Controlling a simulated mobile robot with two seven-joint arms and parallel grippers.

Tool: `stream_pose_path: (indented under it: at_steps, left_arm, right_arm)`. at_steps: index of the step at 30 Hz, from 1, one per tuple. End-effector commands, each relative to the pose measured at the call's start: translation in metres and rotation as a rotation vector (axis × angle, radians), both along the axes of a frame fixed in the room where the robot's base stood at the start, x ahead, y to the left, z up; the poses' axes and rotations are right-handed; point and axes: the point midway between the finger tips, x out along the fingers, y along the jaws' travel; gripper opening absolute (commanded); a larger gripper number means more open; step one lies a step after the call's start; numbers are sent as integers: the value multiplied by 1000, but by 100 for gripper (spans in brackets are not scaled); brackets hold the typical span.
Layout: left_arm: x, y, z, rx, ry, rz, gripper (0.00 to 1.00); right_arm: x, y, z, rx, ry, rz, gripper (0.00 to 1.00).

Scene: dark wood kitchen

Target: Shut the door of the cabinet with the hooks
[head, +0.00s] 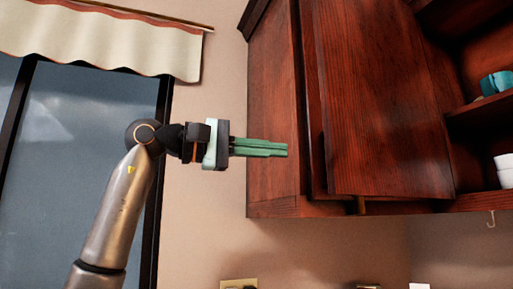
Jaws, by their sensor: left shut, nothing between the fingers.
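The dark red-brown wooden cabinet (272,70) hangs on the wall at the upper right. Its door (380,100) stands partly open, and open shelves show to the right of it. A small hook (491,220) hangs under the cabinet's bottom edge. My left gripper (287,150) is shut and empty, its green fingers level and pointing right. It appears in front of the cabinet's side, left of the door; I cannot tell if it touches the wood. My right gripper is not in view.
A teal cup (495,83) and white bowls (504,170) stand on the shelves at the right. A window (80,150) with a pale curtain (100,40) is at the left. A wall outlet plate (239,284) is below. The space under the cabinet looks clear.

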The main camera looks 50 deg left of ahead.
Motion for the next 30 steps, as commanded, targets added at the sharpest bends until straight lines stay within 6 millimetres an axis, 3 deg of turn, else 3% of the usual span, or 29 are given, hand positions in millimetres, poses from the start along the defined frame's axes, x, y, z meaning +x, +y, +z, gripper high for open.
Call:
stream_pose_path:
  at_steps: [6, 15, 30]
  left_arm:
    - [43, -22, 0, 1, 3, -1, 0]
    - [32, -56, 0, 2, -3, 0, 0]
    - [31, -61, 0, 0, -1, 1, 0]
  right_arm:
    - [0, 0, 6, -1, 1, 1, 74]
    - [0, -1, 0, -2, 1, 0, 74]
    - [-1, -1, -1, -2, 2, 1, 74]
